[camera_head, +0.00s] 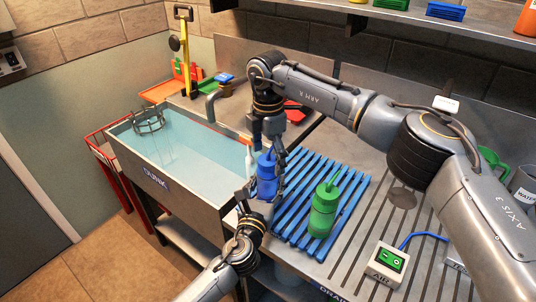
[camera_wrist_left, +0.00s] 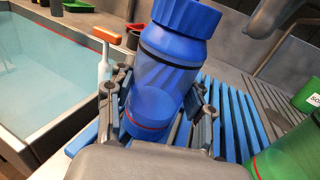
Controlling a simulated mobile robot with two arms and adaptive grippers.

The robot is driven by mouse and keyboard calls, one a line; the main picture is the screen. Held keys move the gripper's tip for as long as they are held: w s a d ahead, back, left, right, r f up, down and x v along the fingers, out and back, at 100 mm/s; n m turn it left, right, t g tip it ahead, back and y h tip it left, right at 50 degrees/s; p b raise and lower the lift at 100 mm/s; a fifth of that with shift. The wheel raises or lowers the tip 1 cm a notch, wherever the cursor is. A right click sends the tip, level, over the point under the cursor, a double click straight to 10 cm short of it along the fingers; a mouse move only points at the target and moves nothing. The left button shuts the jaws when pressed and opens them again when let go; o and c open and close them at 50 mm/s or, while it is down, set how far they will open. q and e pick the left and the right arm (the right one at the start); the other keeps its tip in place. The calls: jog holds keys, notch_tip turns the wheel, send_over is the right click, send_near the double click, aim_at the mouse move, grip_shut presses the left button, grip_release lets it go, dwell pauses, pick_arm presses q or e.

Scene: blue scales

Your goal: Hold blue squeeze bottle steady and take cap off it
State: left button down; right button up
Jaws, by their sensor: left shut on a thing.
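The blue squeeze bottle (camera_head: 266,182) stands upright by the left edge of the blue slatted rack (camera_head: 297,232). In the left wrist view the bottle (camera_wrist_left: 166,75) is see-through blue with a dark band under its ribbed blue cap (camera_wrist_left: 187,16). The cap is on the bottle, its top cut off there. My left gripper (camera_head: 257,203) is shut on the lower body, a finger on either side in the wrist view (camera_wrist_left: 155,112). My right gripper (camera_head: 269,143) points down just above the cap, its fingers apart around the nozzle; contact cannot be told.
A green squeeze bottle (camera_head: 324,208) stands on the rack to the right. A water-filled sink (camera_head: 152,182) with a wire basket (camera_head: 148,122) lies left. A control box (camera_head: 385,264) sits front right.

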pick_arm(q)
jog(key=shift+f, duration=0.15)
pick_arm(e)
jog(key=c, duration=1.3)
jog(key=n, duration=0.8)
jog(key=shift+n, duration=0.4)
jog(key=n, duration=2.7)
